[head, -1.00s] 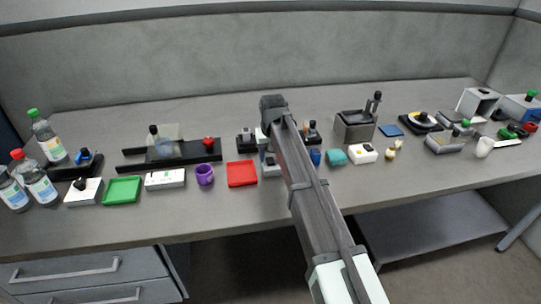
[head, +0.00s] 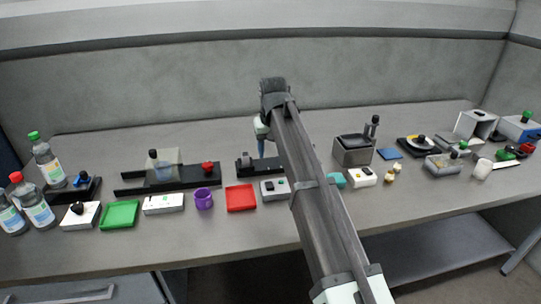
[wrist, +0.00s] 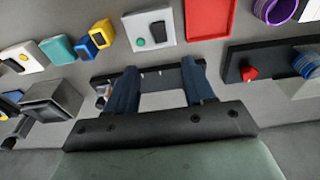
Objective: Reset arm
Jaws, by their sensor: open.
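My gripper (head: 261,150) hangs over the dark reel labeller (head: 266,167) in the middle of the bench. In the wrist view, its two blue fingers (wrist: 160,78) are spread wide with nothing held between them. The labeller's dark base (wrist: 172,76) shows behind and between the fingers, and a pale surface fills part of the gap. My arm hides the labeller's right end in the head view. A white button box (head: 275,188), with a green and a dark button, stands in front of the labeller.
A red tray (head: 240,197), purple mug (head: 203,199) and black rail unit (head: 170,178) lie to the left. Bottles (head: 46,160) stand at the far left. A grey open-topped box (head: 353,150) and several small items stand on the right. The bench's back strip is clear.

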